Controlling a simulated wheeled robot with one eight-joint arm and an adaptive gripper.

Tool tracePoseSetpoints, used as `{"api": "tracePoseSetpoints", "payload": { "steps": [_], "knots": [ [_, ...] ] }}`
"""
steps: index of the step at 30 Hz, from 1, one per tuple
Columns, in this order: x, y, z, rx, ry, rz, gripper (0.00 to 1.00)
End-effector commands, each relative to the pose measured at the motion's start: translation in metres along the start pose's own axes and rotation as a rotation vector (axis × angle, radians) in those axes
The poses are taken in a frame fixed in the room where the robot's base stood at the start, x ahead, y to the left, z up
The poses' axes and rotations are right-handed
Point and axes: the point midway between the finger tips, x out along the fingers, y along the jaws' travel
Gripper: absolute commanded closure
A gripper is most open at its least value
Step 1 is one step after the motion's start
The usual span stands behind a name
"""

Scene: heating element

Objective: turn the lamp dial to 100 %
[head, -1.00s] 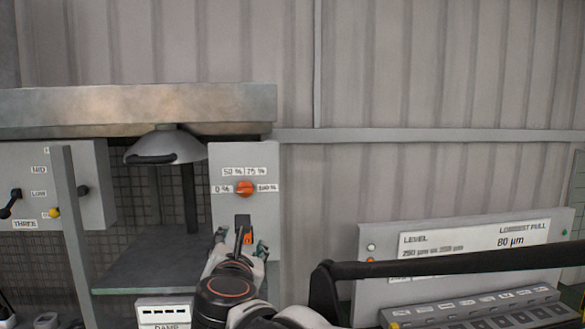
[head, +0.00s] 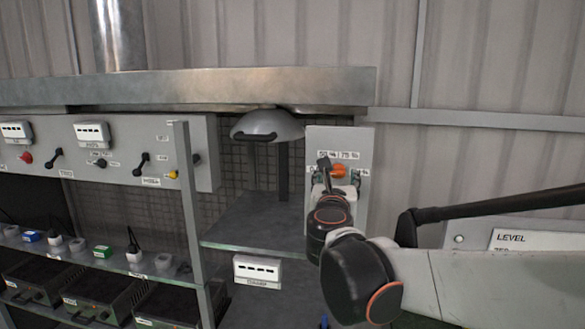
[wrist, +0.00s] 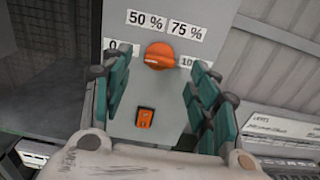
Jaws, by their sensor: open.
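The orange lamp dial (wrist: 159,55) is on a light grey panel (wrist: 185,20), between a "0 %" label on its left and a partly hidden "100 %" label on its right. "50 %" and "75 %" labels sit above it. I cannot tell for sure which mark it points to. In the wrist view my gripper (wrist: 161,72) is open, with one green-padded finger on each side of the dial, apart from it. In the head view my gripper (head: 338,185) is in front of the panel, and the dial (head: 339,171) shows just above it.
An orange switch (wrist: 145,118) is on the panel below the dial. A grey lamp hood (head: 267,125) hangs left of the panel, above a shelf (head: 255,225). A control panel with levers (head: 110,140) is further left. A sign board (head: 515,240) stands at the right.

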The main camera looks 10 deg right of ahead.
Motion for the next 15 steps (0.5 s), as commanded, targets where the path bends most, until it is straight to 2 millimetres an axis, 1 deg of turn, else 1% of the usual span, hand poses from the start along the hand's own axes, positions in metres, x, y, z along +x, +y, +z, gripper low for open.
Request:
{"api": "tracePoseSetpoints", "payload": {
  "steps": [1, 6, 10, 15],
  "knots": [
    [0.011, 0.0, 0.002, 0.0, 0.0, -0.002, 0.45],
    [0.034, 0.0, 0.001, 0.001, 0.0, -0.002, 0.45],
    [0.044, 0.001, 0.001, 0.001, 0.0, -0.001, 0.45],
    [0.05, 0.0, 0.0, 0.001, 0.0, -0.001, 0.45]
  ]
}}
